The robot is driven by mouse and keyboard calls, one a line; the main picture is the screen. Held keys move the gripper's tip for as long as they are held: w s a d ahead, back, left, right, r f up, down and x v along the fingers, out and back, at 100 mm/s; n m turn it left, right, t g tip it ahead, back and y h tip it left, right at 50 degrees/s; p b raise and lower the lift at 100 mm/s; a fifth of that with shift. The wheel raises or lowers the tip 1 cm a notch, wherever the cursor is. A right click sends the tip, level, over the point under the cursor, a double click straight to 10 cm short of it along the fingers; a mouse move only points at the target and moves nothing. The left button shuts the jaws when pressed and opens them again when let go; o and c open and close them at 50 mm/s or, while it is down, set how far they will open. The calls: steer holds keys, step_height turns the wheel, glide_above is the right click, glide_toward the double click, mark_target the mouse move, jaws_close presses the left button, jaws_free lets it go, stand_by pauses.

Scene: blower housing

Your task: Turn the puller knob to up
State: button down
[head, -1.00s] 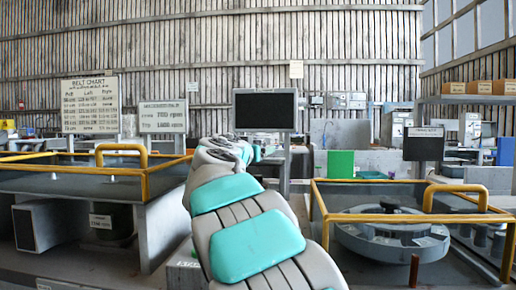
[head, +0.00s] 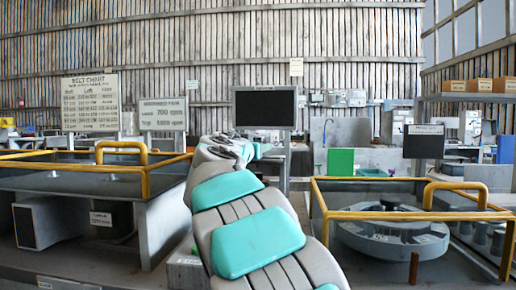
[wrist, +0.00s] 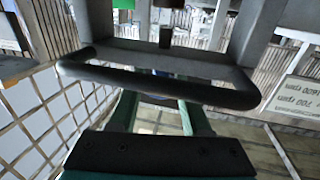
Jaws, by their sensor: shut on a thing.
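My gripper (wrist: 158,112) shows in the wrist view as two green fingers reaching up from a dark palm. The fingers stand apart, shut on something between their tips. A dark rounded bar (wrist: 160,84) crosses the fingertips and hides most of what they hold. The bar joins a grey frame with two uprights. A small dark peg (wrist: 166,38) shows above the bar. I cannot tell which part is the puller knob. In the head view my arm reaches forward at the centre, and its fingers are hidden behind it.
A yellow-railed bench (head: 165,177) stands at left. At right, yellow rails (head: 320,212) surround a round grey housing (head: 392,240). A dark monitor (head: 264,108) stands behind my arm. A belt chart sign (head: 90,103) stands at back left.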

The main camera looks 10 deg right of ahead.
steer(key=shift+n+y+b, duration=0.3)
steer(key=shift+y+b, duration=0.05)
steer(key=shift+y, duration=0.05)
steer(key=shift+f+n+t+y, duration=0.1)
steer(key=shift+n+t+y, duration=0.2)
steer(key=shift+t+y, duration=0.1)
steer(key=shift+d+n+t+y, duration=0.1)
steer(key=shift+n+t+y, duration=0.3)
steer(key=shift+n+y, duration=0.5)
steer(key=shift+r+n+t+y+p, duration=0.2)
steer(key=shift+n+y+p, duration=0.3)
steer(key=shift+y, duration=0.6)
steer(key=shift+r+n+t+y+p, duration=0.15)
steer(key=shift+n+y+p, duration=0.35)
steer(key=shift+y, duration=0.6)
steer(key=shift+f+n+y, duration=0.15)
steer(key=shift+n+y, duration=0.15)
steer(key=shift+n+y+p, duration=0.45)
steer(key=shift+n+y, duration=0.55)
steer(key=shift+y, duration=0.6)
steer(key=shift+f+y, duration=0.15)
steer(key=shift+y, duration=0.15)
